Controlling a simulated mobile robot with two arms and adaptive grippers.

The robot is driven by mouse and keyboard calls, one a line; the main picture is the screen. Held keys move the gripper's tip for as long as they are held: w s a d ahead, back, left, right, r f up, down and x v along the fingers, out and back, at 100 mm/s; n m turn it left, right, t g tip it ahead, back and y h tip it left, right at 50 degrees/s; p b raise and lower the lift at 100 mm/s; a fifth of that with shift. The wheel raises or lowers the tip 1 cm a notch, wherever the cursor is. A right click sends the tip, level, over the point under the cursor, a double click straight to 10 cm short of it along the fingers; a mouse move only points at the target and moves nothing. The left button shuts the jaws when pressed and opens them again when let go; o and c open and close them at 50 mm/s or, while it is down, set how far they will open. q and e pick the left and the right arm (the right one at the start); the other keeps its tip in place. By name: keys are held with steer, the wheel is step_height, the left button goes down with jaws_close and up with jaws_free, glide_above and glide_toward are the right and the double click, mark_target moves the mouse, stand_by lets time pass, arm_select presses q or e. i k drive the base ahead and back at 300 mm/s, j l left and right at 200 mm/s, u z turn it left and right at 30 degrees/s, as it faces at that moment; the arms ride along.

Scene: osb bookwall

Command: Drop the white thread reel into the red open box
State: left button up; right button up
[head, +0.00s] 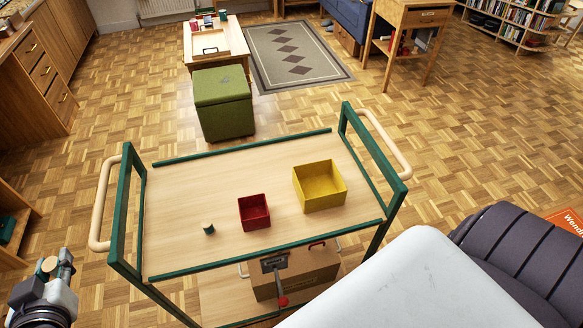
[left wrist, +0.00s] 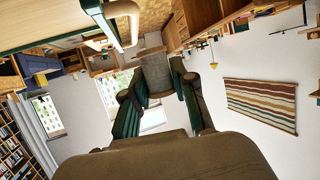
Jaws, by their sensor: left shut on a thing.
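My left gripper (head: 56,268) is at the lower left of the head view, beyond the trolley's left end. It is shut on a small reel (head: 48,264) with a pale wooden end. In the left wrist view the reel (left wrist: 158,72) sits between the two dark green finger pads and looks grey-brown in shade; I take it as the white thread reel. The red open box (head: 254,212) stands on the trolley top, right of the gripper and apart from it. Its inside looks empty. My right gripper is not in view.
A yellow open box (head: 320,186) stands right of the red one. A small dark teal reel (head: 208,229) stands left of the red box. The trolley (head: 180,195) has green rails and raised end frames with pale handles. A green stool (head: 223,102) stands behind it.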

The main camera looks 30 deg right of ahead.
mark_target(254, 213)
steer(key=l+z, duration=0.15)
steer(key=z, duration=0.45)
steer(key=k+j+z, duration=0.1)
steer(key=j+z, duration=0.3)
steer(key=k+j+z, duration=0.15)
steer(key=z, duration=0.2)
steer(key=k+j+z, duration=0.2)
steer(key=j+z, duration=0.2)
